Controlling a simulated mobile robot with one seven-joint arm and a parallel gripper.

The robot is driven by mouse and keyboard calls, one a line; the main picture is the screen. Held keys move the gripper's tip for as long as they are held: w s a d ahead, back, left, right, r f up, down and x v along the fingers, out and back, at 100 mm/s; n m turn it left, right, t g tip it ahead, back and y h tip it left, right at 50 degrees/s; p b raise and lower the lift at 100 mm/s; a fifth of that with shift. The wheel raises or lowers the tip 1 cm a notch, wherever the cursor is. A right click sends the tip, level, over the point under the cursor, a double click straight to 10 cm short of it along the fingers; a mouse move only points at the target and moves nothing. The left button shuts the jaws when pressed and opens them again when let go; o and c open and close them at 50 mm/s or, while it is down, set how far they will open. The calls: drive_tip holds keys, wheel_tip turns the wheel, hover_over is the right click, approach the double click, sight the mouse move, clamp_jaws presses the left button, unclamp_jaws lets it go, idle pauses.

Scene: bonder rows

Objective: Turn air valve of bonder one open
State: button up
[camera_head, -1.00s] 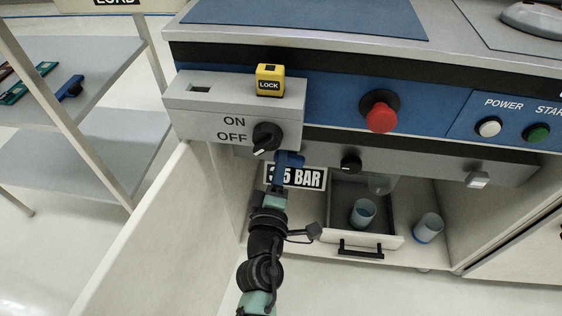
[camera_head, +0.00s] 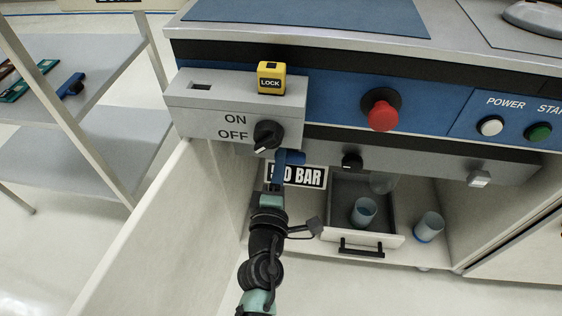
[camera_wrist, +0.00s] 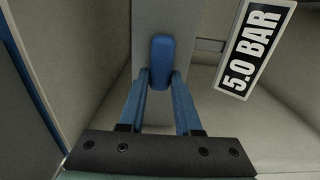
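The blue air valve handle (camera_head: 294,157) sits below the ON/OFF switch box, under the front of the bonder. In the wrist view the handle (camera_wrist: 162,62) stands between my two blue fingertips. My gripper (camera_head: 279,168) is shut on the handle, with a finger along each side in the wrist view (camera_wrist: 162,76). A pressure label (camera_head: 310,177) beside it is partly covered by my gripper in the head view. The wrist view shows the label (camera_wrist: 255,48) reading 5.0 BAR. The valve body is mostly hidden.
Above are the ON/OFF knob (camera_head: 267,136), yellow LOCK block (camera_head: 271,78) and red button (camera_head: 381,112). A black knob (camera_head: 352,161) is to the right. Below is an open drawer (camera_head: 389,241) with a cup (camera_head: 364,211). An open cabinet door (camera_head: 150,235) is left.

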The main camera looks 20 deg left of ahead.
drive_tip(key=o, duration=0.5)
drive_tip(key=shift+c, duration=0.2)
drive_tip(key=shift+s, duration=0.1)
drive_tip(key=b+v, duration=0.1)
drive_tip(key=v, duration=1.1)
drive_tip(key=shift+s, duration=0.4)
drive_tip(key=shift+d, duration=0.15)
